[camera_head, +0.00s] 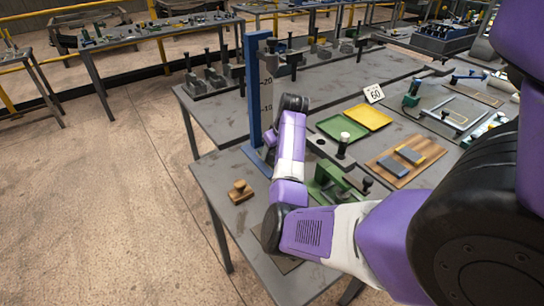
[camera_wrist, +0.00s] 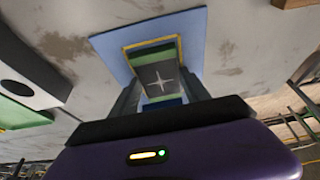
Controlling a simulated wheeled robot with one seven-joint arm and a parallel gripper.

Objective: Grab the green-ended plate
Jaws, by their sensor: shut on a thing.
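In the wrist view my gripper (camera_wrist: 160,90) has a finger on each side of a short block with green bands, which I take to be the green-ended plate (camera_wrist: 163,101). It is shut on it. I cannot tell clearly whether the plate touches this base. In the head view my arm hides my gripper and the plate, near the foot of the blue scale post (camera_head: 256,85).
A wooden board (camera_head: 391,166) with two grey plates, one yellow-ended, lies to the right. Behind are green (camera_head: 341,130) and yellow trays (camera_head: 367,117) and a "60" card (camera_head: 373,93). A green fixture (camera_head: 330,184) stands close beside my arm. A wooden knobbed block (camera_head: 240,192) sits at the front left.

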